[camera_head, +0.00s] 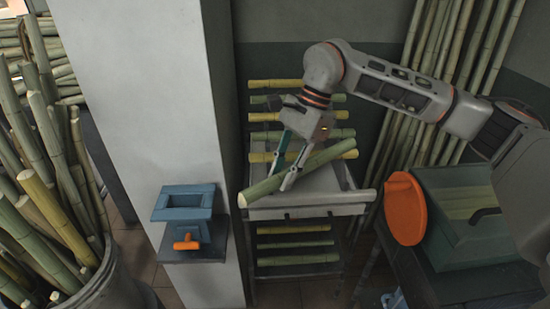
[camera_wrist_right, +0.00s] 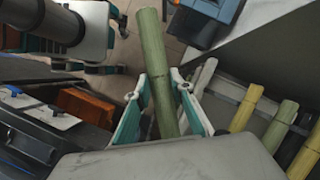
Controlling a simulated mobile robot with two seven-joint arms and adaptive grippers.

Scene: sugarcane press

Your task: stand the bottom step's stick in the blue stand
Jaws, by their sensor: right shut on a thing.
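My right gripper (camera_head: 285,165) is shut on a thick green stick (camera_head: 320,161). The stick slants above the pale top of the stepped rack (camera_head: 310,199), its lower left end near the front left corner. In the wrist view the stick (camera_wrist_right: 157,75) lies between the teal-padded fingers and points away. The blue stand (camera_head: 184,203), an open-topped box with an orange knob, is to the left in front of the pillar. Part of a blue thing, likely the stand, shows in the wrist view (camera_wrist_right: 207,20). A teal and pale gripper part (camera_head: 393,299), possibly my left gripper, shows at the bottom; its jaws are unclear.
Several yellow and green sticks (camera_head: 275,84) lie across the rack's steps, with more below its top (camera_head: 298,260). A green press box (camera_head: 455,225) with an orange disc (camera_head: 404,209) stands right. A bin of canes (camera_head: 45,190) stands left. The pillar (camera_head: 150,100) is behind the stand.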

